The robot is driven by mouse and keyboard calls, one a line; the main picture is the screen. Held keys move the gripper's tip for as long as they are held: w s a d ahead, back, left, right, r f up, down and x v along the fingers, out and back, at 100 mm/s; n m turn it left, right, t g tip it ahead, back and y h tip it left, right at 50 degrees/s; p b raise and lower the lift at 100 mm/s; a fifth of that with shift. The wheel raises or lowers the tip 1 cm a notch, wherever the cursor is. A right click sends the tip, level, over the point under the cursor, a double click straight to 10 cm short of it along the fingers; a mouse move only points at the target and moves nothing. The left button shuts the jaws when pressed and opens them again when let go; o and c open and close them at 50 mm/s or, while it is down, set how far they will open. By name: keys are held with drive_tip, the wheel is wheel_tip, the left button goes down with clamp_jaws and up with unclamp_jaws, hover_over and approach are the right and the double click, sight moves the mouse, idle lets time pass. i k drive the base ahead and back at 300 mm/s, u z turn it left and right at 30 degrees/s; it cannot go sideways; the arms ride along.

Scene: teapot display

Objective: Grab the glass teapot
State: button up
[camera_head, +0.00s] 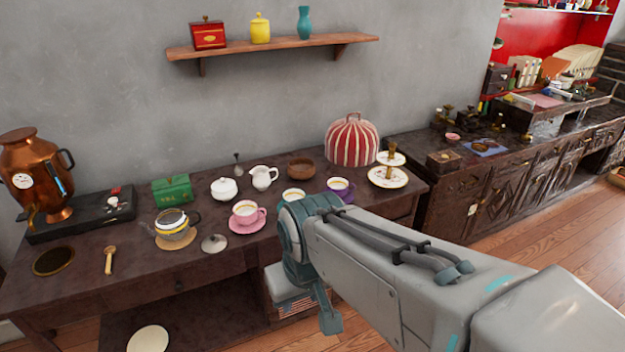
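The glass teapot (173,224) stands upright on a round tan mat (177,243) on the dark wooden table (215,279), left of the middle. Its spout points left, and its body looks clear with a yellowish band low down. A small silver lid-like piece (214,244) lies to its right. My arm reaches in from the lower right. A teal part at its far end, which looks like my gripper (330,318), hangs down in front of the table's front edge, well right of the teapot and apart from it. Its fingers cannot be made out clearly.
A pink cup (246,212) on a saucer, a white sugar bowl (224,189) and a green box (172,190) stand close around the teapot. A wooden scoop (109,260) lies left. A copper urn (36,172) stands far left. The table front below the teapot is mostly bare.

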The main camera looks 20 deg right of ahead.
sight(172, 224)
drive_tip(key=u, duration=0.5)
drive_tip(key=k, duration=0.6)
drive_tip(key=z, duration=0.2)
drive_tip(key=i, duration=1.45)
drive_tip(key=u, duration=0.85)
